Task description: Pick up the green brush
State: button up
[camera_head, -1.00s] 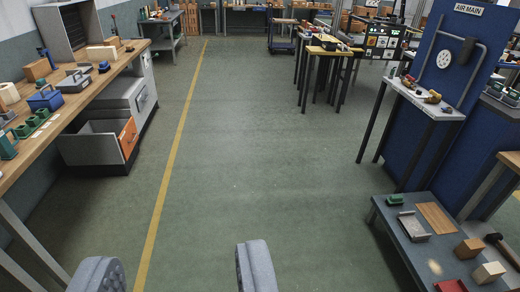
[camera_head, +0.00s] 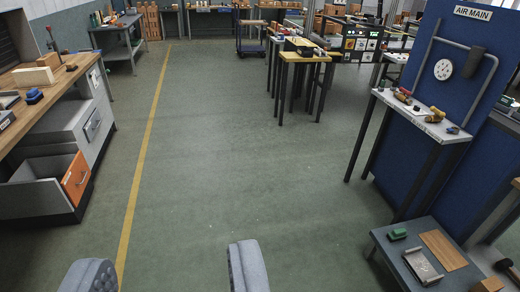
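A small green item, likely the green brush (camera_head: 397,234), lies on the low grey bench (camera_head: 388,252) at the lower right. It is too small to make out bristles. It sits behind a metal tray and to the left of a wooden board. My gripper (camera_head: 168,262) is open and empty at the bottom of the view, its two grey fingers wide apart above the floor. The green item is well to the right of my gripper and apart from it.
A workbench (camera_head: 45,92) with an open orange-fronted drawer (camera_head: 76,179) stands at the left. A narrow table (camera_head: 415,116) stands before the blue AIR MAIN panel (camera_head: 478,70) at the right. A yellow-topped table (camera_head: 303,56) is further back. The green floor between is clear.

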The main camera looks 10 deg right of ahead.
aim_at(398, 235)
jog(key=z, duration=0.2)
jog(key=i, duration=1.3)
jog(key=z, duration=0.8)
jog(key=i, duration=1.1)
jog(key=z, duration=1.55)
jog(key=i, duration=1.25)
jog(key=z, duration=0.6)
